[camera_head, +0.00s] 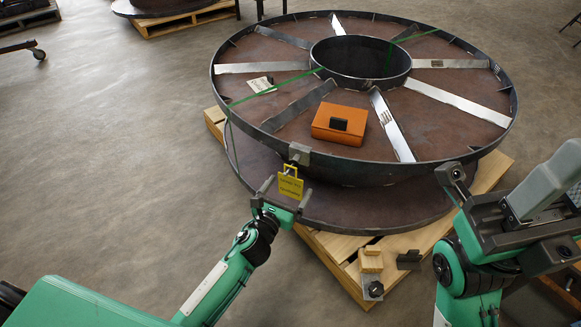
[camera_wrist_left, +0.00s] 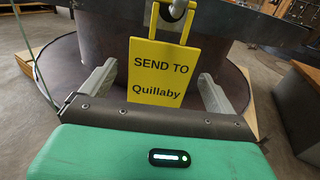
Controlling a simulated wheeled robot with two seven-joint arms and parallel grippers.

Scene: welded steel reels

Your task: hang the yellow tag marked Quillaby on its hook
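The yellow tag (camera_head: 291,185) reads "SEND TO Quillaby" in the left wrist view (camera_wrist_left: 160,72). It hangs upright by its yellow loop from a round-ended metal hook (camera_wrist_left: 177,9) at the near rim of the upper steel disc. In the head view the hook's bracket (camera_head: 299,154) shows above the tag. My left gripper (camera_head: 286,190) is open, with one finger on each side of the tag and a visible gap to both. My right gripper (camera_head: 462,186) is at the right beside the reel; its finger opening is not clear.
The large steel reel (camera_head: 440,137) lies on a wooden pallet (camera_head: 490,172). An orange box (camera_head: 339,124) and a paper label (camera_head: 262,84) lie on the upper disc. A green strap crosses it. Small blocks (camera_head: 371,261) sit on the pallet's near corner. Bare floor (camera_head: 120,140) is free at left.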

